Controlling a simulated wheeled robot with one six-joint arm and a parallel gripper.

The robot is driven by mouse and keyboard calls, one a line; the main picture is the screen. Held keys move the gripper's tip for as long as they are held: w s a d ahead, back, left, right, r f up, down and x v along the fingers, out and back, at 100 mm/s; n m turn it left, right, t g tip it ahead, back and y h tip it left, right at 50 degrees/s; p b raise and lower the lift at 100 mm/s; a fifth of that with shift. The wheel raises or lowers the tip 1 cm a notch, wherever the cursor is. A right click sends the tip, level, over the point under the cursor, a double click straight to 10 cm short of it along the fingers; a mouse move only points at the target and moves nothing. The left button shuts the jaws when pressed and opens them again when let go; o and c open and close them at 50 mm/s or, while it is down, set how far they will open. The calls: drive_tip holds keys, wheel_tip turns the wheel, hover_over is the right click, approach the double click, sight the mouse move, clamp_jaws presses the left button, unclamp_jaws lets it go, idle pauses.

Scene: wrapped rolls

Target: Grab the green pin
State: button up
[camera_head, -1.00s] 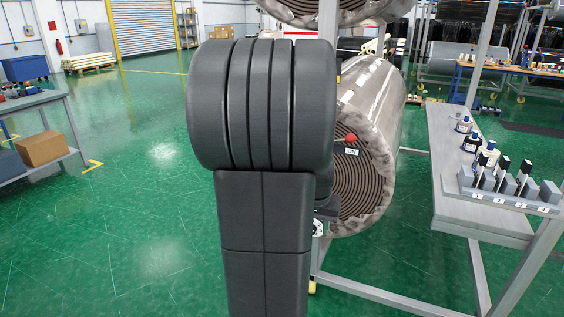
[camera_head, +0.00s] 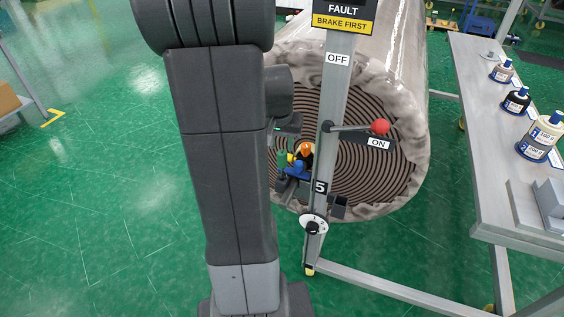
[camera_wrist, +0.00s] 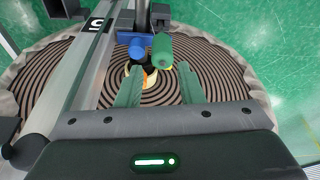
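In the head view the green pin (camera_head: 282,158) is small, next to my arm and left of the blue pin (camera_head: 298,168). My gripper (camera_wrist: 160,68) is open. Its two greenish fingers point toward the green pin, one on each side of it in the picture. I cannot tell whether the pin is between the fingertips or beyond them. In the head view my arm hides most of the gripper.
The pins are by a grey post (camera_head: 330,110) with a red-knobbed lever (camera_head: 380,127) and a dial (camera_head: 313,224). A large wrapped roll (camera_head: 415,140) stands behind. A grey bench (camera_head: 480,130) with bottles is at right. Open green floor is at left.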

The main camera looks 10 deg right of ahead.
sight(283, 160)
drive_tip(key=x, duration=1)
drive_tip(key=shift+w+f, duration=0.25)
drive_tip(key=shift+w, duration=0.15)
drive_tip(key=c, duration=0.7)
